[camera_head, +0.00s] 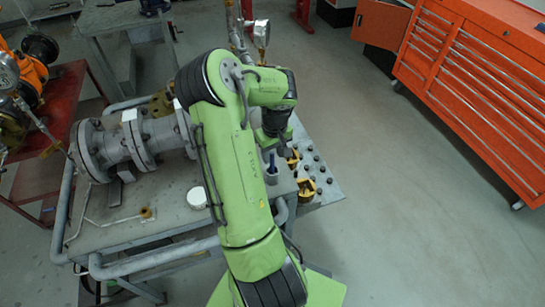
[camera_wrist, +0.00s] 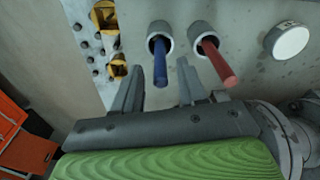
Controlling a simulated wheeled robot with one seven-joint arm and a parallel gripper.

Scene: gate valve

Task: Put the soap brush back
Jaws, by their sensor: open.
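Two grey cups stand on the metal table (camera_head: 172,229). One cup (camera_wrist: 160,32) holds a tool with a blue handle (camera_wrist: 160,63); the other (camera_wrist: 200,32) holds one with a red handle (camera_wrist: 218,63). Their heads are hidden, so I cannot tell which is the soap brush. In the head view the blue handle (camera_head: 271,160) rises from its cup (camera_head: 271,177); the red one is not visible behind my arm. My gripper (camera_wrist: 159,72) is open and empty, its fingers pointing toward the cups, with the blue handle between or just beyond the fingertips. In the head view my gripper (camera_head: 277,142) is above the blue-handled cup.
Yellow parts (camera_head: 306,189) and several bolts (camera_head: 317,168) lie at the right edge. A flanged grey pipe valve (camera_head: 112,147) stands left. Orange drawers (camera_head: 470,75) stand far right across open floor.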

